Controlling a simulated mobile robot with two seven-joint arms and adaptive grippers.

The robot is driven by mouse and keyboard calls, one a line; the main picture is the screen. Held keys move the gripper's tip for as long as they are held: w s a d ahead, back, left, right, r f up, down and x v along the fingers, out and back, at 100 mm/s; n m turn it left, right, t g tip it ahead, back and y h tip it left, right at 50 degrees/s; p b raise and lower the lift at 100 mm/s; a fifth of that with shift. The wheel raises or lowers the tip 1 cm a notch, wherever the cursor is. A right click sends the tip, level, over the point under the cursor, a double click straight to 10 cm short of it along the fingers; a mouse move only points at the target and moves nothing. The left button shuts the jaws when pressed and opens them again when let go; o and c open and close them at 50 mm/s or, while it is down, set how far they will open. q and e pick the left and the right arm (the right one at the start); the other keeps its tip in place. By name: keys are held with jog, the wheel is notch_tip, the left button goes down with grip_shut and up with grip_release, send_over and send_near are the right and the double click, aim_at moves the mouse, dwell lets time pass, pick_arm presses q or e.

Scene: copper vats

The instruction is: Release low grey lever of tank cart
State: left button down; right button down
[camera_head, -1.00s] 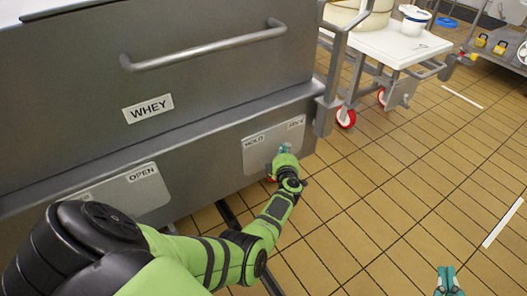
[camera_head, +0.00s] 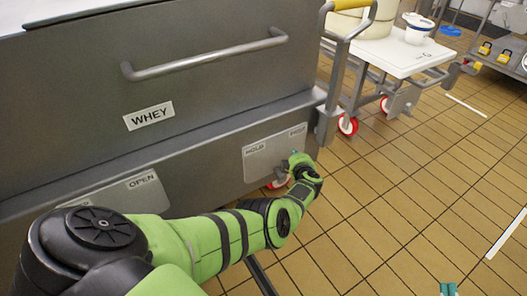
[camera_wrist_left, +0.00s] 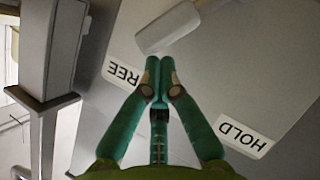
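The large grey metal tank cart (camera_head: 75,80) marked WHEY fills the left of the head view. Its low light-grey plate (camera_head: 257,165) carries the labels HOLD and FREE. In the left wrist view the grey lever (camera_wrist_left: 168,28) lies across the plate, its blunt end near the FREE label (camera_wrist_left: 123,75); HOLD (camera_wrist_left: 243,138) is lower right. My left gripper (camera_wrist_left: 161,62) is shut, with nothing visible between its fingertips, close beside the lever's end; contact cannot be told. My arm hides the lever in the head view. My right gripper (camera_head: 448,289) shows only its teal fingertips, close together over the floor.
A second plate (camera_head: 135,188) with an OPEN label sits at the lower left. A white-topped cart (camera_head: 400,57) with red wheels (camera_head: 348,125) stands to the right of the tank cart.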

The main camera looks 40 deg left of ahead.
pick_arm(q)
jog(key=shift+w, duration=0.15)
pick_arm(e)
jog(key=shift+w+a+r+t, duration=0.15)
jog(key=shift+r+t, duration=0.15)
jog(key=shift+r, duration=0.25)
